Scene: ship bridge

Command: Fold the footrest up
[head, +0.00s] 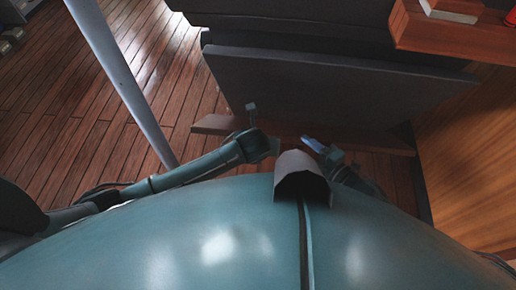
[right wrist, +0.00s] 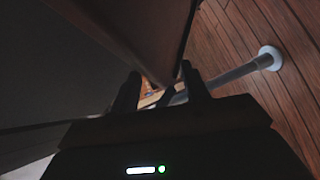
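The footrest (head: 375,143) is a long brown board low along the foot of the dark console panel in the head view. It sticks out over the floor, and my grippers partly cover it. My right gripper (head: 322,148) is at its near edge, right of the middle. In the right wrist view, a brown board (right wrist: 150,35), likely the footrest, runs down to between the spread fingers (right wrist: 160,78); a firm grip on it does not show. My left gripper (head: 254,122) is by the footrest's left part, one finger standing up; its opening is unclear.
The dark grey console panel (head: 320,90) stands just behind the footrest. A wooden cabinet side (head: 470,160) closes off the right. A pale post (head: 120,75) stands at the left, on open plank floor (head: 60,110). A wooden ledge (head: 445,32) juts out at upper right.

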